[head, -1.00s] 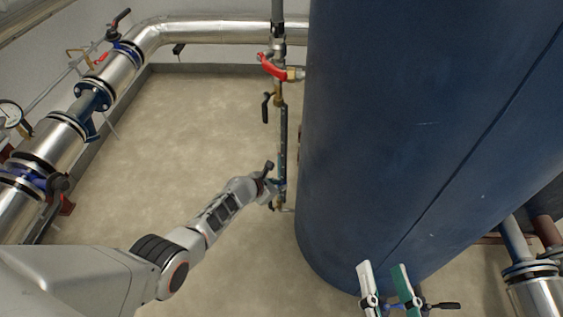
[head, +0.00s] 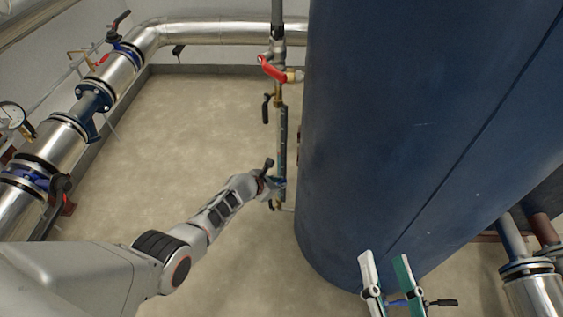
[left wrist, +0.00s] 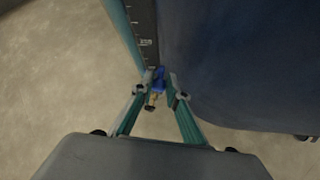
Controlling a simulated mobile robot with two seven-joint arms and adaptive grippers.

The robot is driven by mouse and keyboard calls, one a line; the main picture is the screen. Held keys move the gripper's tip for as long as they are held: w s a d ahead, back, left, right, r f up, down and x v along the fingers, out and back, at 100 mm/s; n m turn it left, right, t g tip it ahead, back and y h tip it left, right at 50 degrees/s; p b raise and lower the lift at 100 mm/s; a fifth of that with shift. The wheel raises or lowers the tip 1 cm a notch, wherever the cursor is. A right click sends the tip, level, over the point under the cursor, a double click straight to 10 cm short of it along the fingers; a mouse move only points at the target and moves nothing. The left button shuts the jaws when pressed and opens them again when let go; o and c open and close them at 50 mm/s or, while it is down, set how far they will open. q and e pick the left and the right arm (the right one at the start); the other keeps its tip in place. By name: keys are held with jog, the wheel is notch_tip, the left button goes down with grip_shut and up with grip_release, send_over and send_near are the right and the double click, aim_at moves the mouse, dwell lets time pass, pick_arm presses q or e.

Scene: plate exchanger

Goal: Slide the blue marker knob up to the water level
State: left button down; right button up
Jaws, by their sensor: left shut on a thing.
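The level gauge (head: 283,135) is a thin upright tube with a scale, standing just left of the big blue tank in the head view. In the left wrist view its dark scale strip (left wrist: 143,32) has pale marks and a number. The blue marker knob (left wrist: 158,76) sits at the strip's near end, between my left fingertips. My left gripper (head: 276,184) is shut on it, low on the gauge; its fingers also show in the left wrist view (left wrist: 162,92). The water level cannot be made out. My right gripper (head: 384,256) is open and empty, in front of the tank.
The blue tank (head: 400,120) fills the right side, close to my left gripper. A red-handled valve (head: 273,67) and a black lever (head: 265,108) stick out from the gauge line above. Metal pipes (head: 110,75) run along the left and back. The floor left of the gauge is clear.

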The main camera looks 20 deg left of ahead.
aim_at(285, 161)
pick_arm(q)
jog(key=shift+s+r+p, duration=0.1)
jog(key=shift+r+p, duration=1.65)
jog(key=shift+r, duration=0.8)
pick_arm(e)
notch_tip(285, 161, up, 8)
jog(key=t, duration=0.1)
jog(key=shift+w+f+n, duration=0.15)
jog(key=shift+w+n, duration=0.15)
jog(key=shift+w, duration=0.05)
pick_arm(q)
jog(key=shift+r, duration=0.15)
jog(key=shift+d+r+p, duration=0.1)
jog(key=shift+r+p, duration=1.95)
jog(key=shift+r, duration=0.85)
pick_arm(e)
notch_tip(285, 161, up, 8)
jog(key=t+y, duration=0.1)
jog(key=shift+n, duration=0.3)
jog(key=shift+r, duration=0.25)
pick_arm(q)
jog(key=shift+r+p, duration=0.35)
jog(key=shift+r, duration=0.2)
jog(key=c, duration=1.9)
grip_release()
pick_arm(e)
jog(key=shift+r+t, duration=0.3)
jog(key=shift+r, duration=0.25)
